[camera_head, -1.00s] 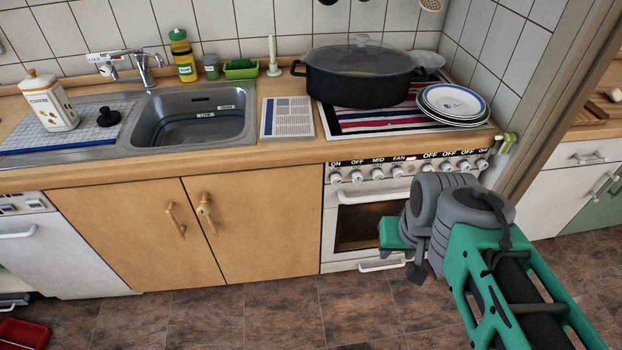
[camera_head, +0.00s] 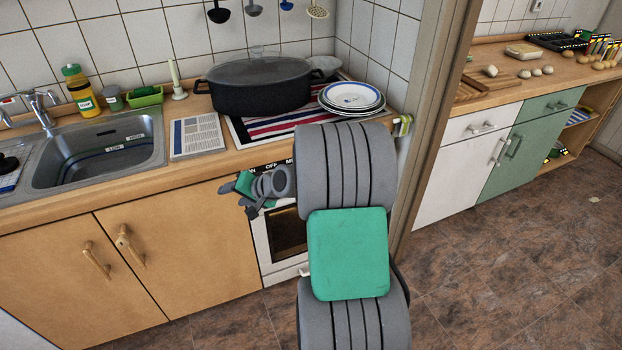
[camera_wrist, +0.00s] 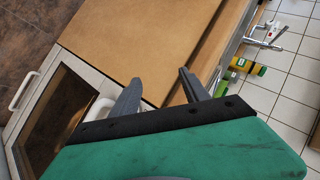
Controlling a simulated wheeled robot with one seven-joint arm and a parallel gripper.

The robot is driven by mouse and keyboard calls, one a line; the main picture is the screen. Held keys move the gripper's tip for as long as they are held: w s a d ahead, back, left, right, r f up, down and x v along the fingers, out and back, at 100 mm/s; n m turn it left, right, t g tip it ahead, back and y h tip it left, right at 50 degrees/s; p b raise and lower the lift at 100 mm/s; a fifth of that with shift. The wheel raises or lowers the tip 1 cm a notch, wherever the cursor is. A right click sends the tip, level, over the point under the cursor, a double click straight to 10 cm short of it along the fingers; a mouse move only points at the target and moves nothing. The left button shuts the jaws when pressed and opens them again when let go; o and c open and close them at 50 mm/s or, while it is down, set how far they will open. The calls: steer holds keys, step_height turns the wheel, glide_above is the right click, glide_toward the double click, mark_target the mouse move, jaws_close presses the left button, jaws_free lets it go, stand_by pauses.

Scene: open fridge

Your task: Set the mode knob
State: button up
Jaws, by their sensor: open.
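The white oven (camera_head: 263,247) stands under the counter in the head view. Its knob panel (camera_head: 270,167) shows only a few labels at its left end, and my arm covers the rest. I cannot make out the mode knob in either current view. My gripper (camera_head: 246,202) is in front of the oven's upper left corner, beside the wooden cabinet. In the wrist view my gripper (camera_wrist: 158,90) is open, with nothing between its fingers. There, the oven's window (camera_wrist: 52,125) shows at left, and the fingers point toward the cabinet door (camera_wrist: 130,40).
A black pot (camera_head: 262,90) and stacked plates (camera_head: 352,96) stand on the counter above the oven. A newspaper (camera_head: 197,136) and the sink (camera_head: 105,150) are to the left. A wooden post (camera_head: 437,120) rises at right.

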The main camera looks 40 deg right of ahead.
steer(key=s+d+f+m+t+h+b, duration=0.1)
steer(key=s+d+f+m+t+h, duration=0.15)
steer(key=d+m, duration=0.55)
steer(key=s+d+f+m+t+h, duration=0.1)
steer(key=d+f+m+t+h, duration=0.2)
steer(key=d, duration=0.8)
steer(key=s+d+f+m+t+h+b, duration=0.1)
steer(key=s+d+f+m+t+h, duration=0.2)
steer(key=d+m, duration=0.5)
steer(key=shift+n+g, duration=0.65)
steer(key=shift+n, duration=0.15)
steer(key=x, duration=0.6)
steer(key=d+f+p+x, duration=0.1)
steer(key=x, duration=0.1)
steer(key=shift+w+d+f, duration=0.1)
steer(key=shift+w, duration=0.15)
steer(key=shift+c, duration=0.4)
jaws_close()
